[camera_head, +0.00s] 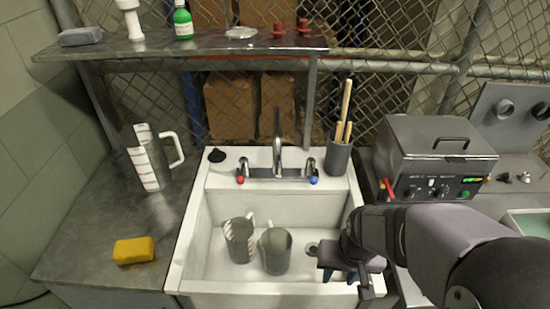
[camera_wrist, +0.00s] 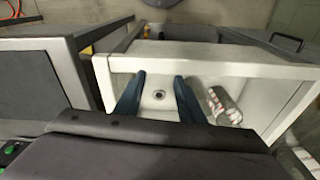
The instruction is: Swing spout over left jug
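The chrome spout (camera_head: 277,130) rises from the tap base at the sink's back and appears roughly centred, pointing forward. My gripper (camera_head: 339,276) is above the sink's front right, right of both jugs and well away from the spout. Its two blue fingers (camera_wrist: 158,92) are apart with nothing between them; the drain shows below.
Red and blue tap handles (camera_head: 240,172) flank the spout. A tool holder (camera_head: 338,157) stands at the sink's back right. A larger measuring jug (camera_head: 148,165) and yellow sponge (camera_head: 134,250) are on the left counter. A shelf (camera_head: 200,45) runs behind; a metal appliance (camera_head: 435,155) stands right.

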